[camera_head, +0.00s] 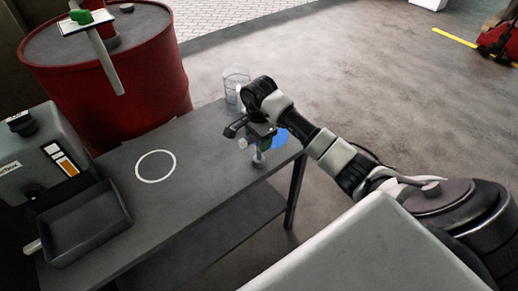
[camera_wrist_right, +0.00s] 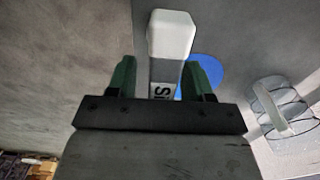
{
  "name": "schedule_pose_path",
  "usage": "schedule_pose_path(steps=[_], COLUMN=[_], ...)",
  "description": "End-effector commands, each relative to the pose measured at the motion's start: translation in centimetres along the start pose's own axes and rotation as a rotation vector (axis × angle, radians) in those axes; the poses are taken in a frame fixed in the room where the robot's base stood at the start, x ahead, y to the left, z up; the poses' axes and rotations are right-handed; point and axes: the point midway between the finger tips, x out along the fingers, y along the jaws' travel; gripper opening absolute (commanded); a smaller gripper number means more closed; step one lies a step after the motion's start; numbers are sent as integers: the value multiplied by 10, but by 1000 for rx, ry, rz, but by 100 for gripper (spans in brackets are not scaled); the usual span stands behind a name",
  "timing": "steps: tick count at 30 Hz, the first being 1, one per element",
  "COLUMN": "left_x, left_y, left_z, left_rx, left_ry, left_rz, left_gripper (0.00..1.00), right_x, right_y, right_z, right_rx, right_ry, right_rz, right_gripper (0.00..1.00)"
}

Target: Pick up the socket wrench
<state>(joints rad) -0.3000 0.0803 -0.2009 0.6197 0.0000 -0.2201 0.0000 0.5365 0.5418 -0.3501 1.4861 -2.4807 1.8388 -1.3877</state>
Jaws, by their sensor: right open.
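A tool with a pale grey block-shaped end (camera_wrist_right: 172,35) and dark lettering on its shaft, apparently the socket wrench, stands between my right gripper's green fingers (camera_wrist_right: 160,78) in the right wrist view. The fingers are open on either side of it, with no clear contact. In the head view my right gripper (camera_head: 262,133) is over the far right end of the grey table, by a blue disc (camera_head: 280,138). A small grey part (camera_head: 258,158) shows below it; most of the tool is hidden there. My left gripper is not in view.
A clear container (camera_head: 236,78) stands just behind the right gripper, and shows at right in the wrist view (camera_wrist_right: 285,108). A white ring (camera_head: 155,151) marks the bare table middle (camera_head: 195,165). A dark tray (camera_head: 85,222), grey machine (camera_head: 45,150) and red drum (camera_head: 150,85) are left.

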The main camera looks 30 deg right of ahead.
Motion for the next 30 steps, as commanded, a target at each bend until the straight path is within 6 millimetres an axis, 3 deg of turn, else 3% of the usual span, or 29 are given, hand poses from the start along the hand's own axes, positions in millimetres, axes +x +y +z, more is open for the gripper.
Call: schedule_pose_path(steps=[9,20,30], left_x=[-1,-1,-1], left_y=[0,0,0], left_z=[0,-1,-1], left_rx=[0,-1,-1], left_ry=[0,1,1], left_rz=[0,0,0], left_gripper=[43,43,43], right_x=[8,8,6], right_y=[0,0,0], right_z=[0,0,0], right_rx=[0,0,0], right_ry=[1,1,1], right_rz=[0,0,-2], right_gripper=[51,0,0])
